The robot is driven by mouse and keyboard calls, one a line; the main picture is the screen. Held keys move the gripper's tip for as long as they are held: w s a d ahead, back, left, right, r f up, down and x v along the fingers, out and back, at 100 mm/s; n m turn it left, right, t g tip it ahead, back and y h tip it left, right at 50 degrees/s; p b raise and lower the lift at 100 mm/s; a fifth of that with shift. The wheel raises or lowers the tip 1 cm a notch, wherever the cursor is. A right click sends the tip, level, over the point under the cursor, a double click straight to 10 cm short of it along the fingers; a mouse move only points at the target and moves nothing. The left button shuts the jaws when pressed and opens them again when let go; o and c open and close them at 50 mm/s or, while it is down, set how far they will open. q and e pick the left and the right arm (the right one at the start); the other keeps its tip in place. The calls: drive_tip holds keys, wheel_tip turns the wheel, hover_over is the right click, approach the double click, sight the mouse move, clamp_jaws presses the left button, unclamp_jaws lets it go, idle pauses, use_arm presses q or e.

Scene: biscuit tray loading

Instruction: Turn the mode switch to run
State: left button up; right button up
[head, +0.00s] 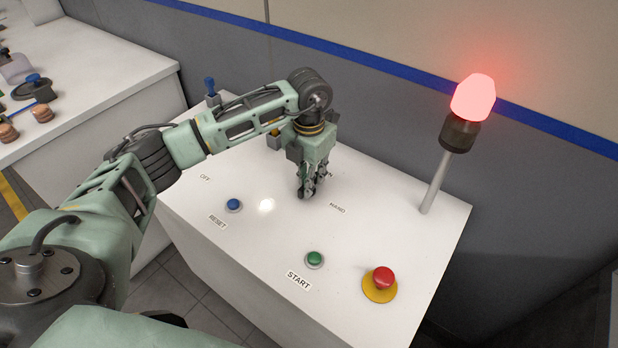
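My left gripper (307,192) points down at the top of the white control console (250,245). Its fingers are close together, just left of the label "HAND" (337,208). Another label, mostly covered by the gripper, shows only its end, apparently an "N" (331,175). The mode switch is not visible; it may be hidden behind or between the fingers. I cannot tell whether the fingers touch or grip anything. My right gripper is not in view.
The console also carries a blue reset button (233,205), a green start button (314,259) and a red emergency stop (382,277). A lit red lamp (473,97) stands on a pole at the right. A blue-topped lever (210,88) is behind my arm.

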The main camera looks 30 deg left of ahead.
use_arm(q)
drive_tip(key=shift+o, duration=1.1)
drive_tip(key=shift+f, duration=0.1)
wheel_tip(320, 180, up, 12)
